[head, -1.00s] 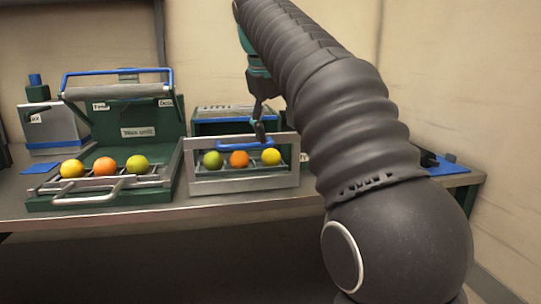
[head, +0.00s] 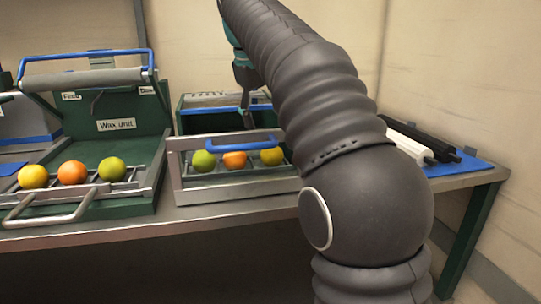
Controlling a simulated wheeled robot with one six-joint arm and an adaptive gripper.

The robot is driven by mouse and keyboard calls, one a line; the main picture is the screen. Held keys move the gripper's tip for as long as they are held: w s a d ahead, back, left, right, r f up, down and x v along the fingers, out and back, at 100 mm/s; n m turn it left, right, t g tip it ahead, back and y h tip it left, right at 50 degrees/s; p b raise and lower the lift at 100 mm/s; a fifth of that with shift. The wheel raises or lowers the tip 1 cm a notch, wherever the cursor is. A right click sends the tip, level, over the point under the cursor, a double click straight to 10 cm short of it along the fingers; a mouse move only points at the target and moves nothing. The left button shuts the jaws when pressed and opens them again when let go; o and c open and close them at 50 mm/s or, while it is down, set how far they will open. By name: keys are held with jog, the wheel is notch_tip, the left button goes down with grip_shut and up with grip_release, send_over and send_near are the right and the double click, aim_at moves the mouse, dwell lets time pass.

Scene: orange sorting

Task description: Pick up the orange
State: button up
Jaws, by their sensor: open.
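An orange (head: 235,160) sits in the middle of a row of fruit in the grey-framed crate, between a green fruit (head: 204,161) and a yellow one (head: 271,156). The crate's blue handle (head: 240,144) crosses just above it and hides a bit of its top. Another orange (head: 72,172) lies in the middle of the left rack, between a yellow fruit (head: 33,176) and a green one (head: 111,169). My gripper (head: 248,120) is small in view, behind and above the crate's handle, pointing down. It is open, with no fruit in it.
The green wax unit (head: 117,146) with a roller and blue bar stands behind the left rack. A green box (head: 195,123) is behind the crate. White and black rollers (head: 415,145) lie on a blue mat at the right. My arm covers the table between.

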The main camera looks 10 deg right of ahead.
jog(key=x, duration=0.5)
jog(key=shift+s+x, duration=0.15)
jog(key=shift+x, duration=1.1)
jog(key=shift+s+x, duration=0.15)
jog(key=shift+x, duration=1.15)
jog(key=shift+a+f, duration=0.1)
jog(key=c, duration=0.9)
